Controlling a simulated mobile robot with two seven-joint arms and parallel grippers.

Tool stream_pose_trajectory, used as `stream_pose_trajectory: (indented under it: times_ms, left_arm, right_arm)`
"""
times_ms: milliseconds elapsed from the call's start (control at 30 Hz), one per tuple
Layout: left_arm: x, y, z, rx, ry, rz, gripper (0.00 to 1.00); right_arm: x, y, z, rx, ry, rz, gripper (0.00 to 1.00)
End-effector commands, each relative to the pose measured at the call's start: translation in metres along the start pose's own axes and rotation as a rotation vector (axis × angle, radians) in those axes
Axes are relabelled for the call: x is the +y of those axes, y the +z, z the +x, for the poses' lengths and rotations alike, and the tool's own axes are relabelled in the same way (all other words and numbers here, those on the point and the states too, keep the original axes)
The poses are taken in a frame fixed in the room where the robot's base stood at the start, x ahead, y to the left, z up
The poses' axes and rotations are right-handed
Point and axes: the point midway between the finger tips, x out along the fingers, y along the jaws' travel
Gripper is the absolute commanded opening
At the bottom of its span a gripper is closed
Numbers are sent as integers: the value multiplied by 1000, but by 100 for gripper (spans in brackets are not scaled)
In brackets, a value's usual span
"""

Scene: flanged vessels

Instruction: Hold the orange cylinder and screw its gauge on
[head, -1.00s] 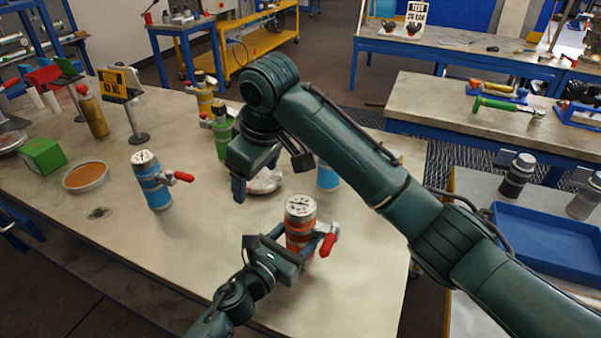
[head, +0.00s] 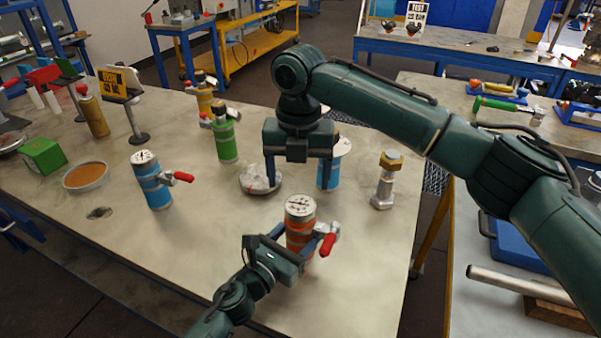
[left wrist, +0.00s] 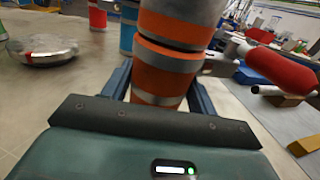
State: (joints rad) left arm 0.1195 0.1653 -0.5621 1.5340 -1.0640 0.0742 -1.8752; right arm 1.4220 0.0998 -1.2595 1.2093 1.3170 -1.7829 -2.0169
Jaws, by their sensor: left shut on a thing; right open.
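The orange cylinder (head: 300,238) stands upright near the table's front edge. A white round dial (head: 300,205) shows at its top, and a red-handled valve (head: 327,242) sticks out at its right. My left gripper (head: 291,248) is shut around the cylinder's body from the front. In the left wrist view the orange cylinder (left wrist: 165,72) sits between the fingers, with a dark seam between its upper and lower bands; its top is out of frame. My right gripper (head: 299,186) is open and empty, pointing down above and behind the cylinder. Whether the dial is seated tightly cannot be told.
A blue cylinder with dial and red handle (head: 152,182) stands left. Another blue cylinder (head: 335,172) is partly behind my right gripper's finger. A round dish (head: 262,190) lies behind the orange cylinder. A green cylinder (head: 224,140) and a metal fitting (head: 385,182) stand farther back.

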Motion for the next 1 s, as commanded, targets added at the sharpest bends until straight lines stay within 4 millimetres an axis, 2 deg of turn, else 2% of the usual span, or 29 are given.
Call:
stream_pose_trajectory:
  times_ms: [167, 567, 1000]
  left_arm:
    - [1, 0, 0, 0, 1, 1, 0]
    - [0, 0, 0, 0, 1, 0, 0]
    - [0, 0, 0, 0, 1, 0, 0]
  right_arm:
    - [-4, 1, 0, 9, -5, -67, 75]
    - [-4, 1, 5, 10, -6, -68, 75]
    - [-4, 0, 67, 10, -6, -65, 75]
